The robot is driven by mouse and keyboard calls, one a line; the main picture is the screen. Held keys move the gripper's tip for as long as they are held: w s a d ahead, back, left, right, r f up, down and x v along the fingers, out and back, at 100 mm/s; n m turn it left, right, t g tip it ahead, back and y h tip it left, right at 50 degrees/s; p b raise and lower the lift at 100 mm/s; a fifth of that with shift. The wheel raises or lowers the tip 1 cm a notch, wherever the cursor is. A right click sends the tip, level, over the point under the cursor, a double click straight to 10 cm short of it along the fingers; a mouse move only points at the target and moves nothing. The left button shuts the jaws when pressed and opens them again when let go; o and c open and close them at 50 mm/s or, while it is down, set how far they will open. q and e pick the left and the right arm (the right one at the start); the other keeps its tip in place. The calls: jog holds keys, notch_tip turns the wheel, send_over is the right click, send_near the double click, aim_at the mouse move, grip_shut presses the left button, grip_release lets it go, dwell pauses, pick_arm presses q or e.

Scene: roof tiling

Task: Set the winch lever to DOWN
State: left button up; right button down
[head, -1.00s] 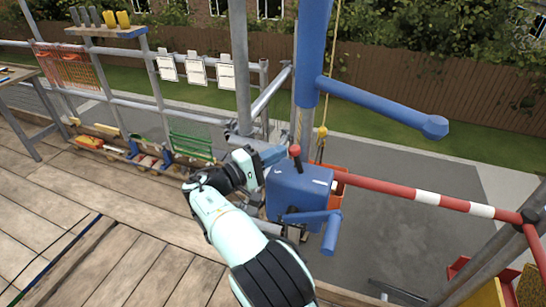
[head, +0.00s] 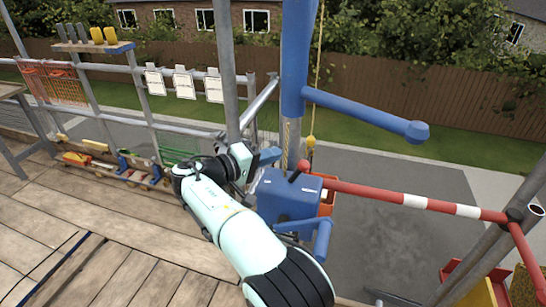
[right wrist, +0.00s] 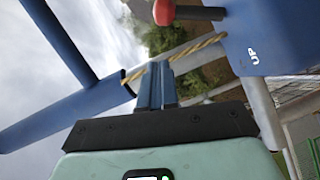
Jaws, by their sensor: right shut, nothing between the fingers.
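The blue winch box (head: 285,198) stands by the blue hoist post, with a crank at its front. Its lever has a red knob (head: 304,165) and leans right in the head view, toward a white mark too small to read. In the right wrist view the red knob (right wrist: 163,12) is at the top, with its stem running to the box, away from the UP label (right wrist: 252,56). My right gripper (head: 272,155) is shut and empty, left of the knob and apart from it. Its closed fingers also show in the right wrist view (right wrist: 161,82). My left gripper is out of view.
The blue hoist arm (head: 365,113) and the rope (head: 318,60) are above and behind the box. A red-and-white barrier bar (head: 415,200) runs right from it. A grey scaffold pole (head: 230,70) stands behind my gripper. The plank deck (head: 110,240) at left is mostly clear.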

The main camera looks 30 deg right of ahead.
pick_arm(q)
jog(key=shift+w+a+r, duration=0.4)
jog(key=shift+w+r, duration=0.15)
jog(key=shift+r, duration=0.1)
pick_arm(e)
jog(key=a+r, duration=0.4)
jog(key=a, duration=0.6)
jog(key=shift+s+a, duration=0.15)
jog(key=shift+s, duration=0.3)
jog(key=shift+r, duration=0.1)
